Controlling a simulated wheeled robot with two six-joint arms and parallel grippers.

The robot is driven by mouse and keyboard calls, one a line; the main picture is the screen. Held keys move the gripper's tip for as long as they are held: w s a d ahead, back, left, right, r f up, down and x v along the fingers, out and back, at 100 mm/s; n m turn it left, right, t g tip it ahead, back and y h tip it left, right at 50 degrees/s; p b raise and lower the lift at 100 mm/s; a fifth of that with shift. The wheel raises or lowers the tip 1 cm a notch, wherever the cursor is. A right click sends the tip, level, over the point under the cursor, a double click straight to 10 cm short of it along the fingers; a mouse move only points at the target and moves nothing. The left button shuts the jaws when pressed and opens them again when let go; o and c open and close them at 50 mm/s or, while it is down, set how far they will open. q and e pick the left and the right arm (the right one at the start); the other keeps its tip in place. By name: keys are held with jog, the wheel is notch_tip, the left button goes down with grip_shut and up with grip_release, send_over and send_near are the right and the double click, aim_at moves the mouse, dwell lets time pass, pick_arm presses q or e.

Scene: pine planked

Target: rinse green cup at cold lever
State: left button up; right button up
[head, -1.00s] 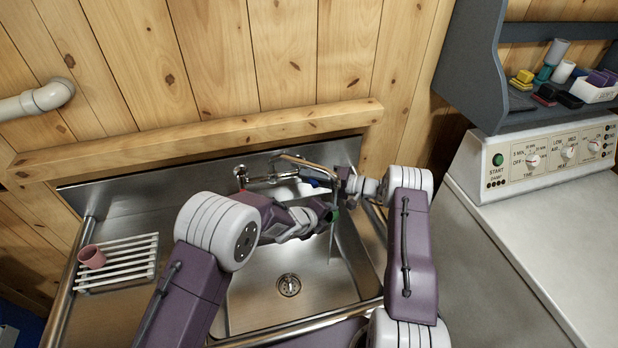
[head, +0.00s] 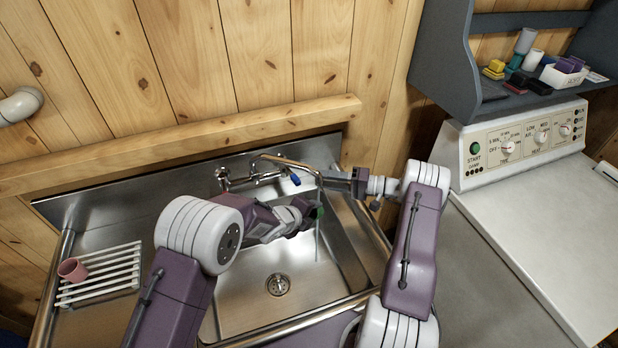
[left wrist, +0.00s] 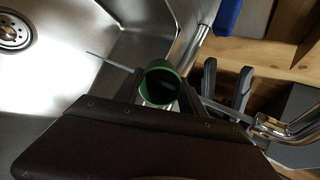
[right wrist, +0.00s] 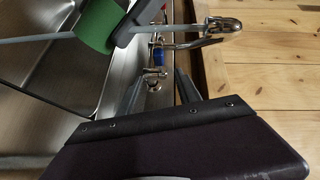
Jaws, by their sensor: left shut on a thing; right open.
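My left gripper (left wrist: 163,92) is shut on the green cup (left wrist: 160,80), over the sink basin (head: 245,295). The cup also shows in the head view (head: 319,212) and right wrist view (right wrist: 97,24). A thin water stream (head: 317,240) falls from the tap spout (head: 285,160) at the cup and shows below it; I cannot tell whether it passes through or beside the cup. The blue lever (head: 295,180) is on the tap's right side. My right gripper (right wrist: 160,88) is open and empty, its fingers pointing toward the blue lever (right wrist: 158,55), apart from it.
A pink cup (head: 72,270) lies on the white rack (head: 108,272) left of the basin. The drain (head: 278,285) is uncovered. A white machine (head: 530,220) and a grey shelf (head: 440,75) stand at the right. The basin's front part is clear.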

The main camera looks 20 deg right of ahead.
aim_at(297, 176)
jog(key=shift+s+d, duration=0.3)
jog(key=shift+d, duration=0.05)
dwell(0.3)
jog(key=x, duration=1.2)
jog(key=shift+a+r, duration=0.1)
grip_shut()
dwell(1.0)
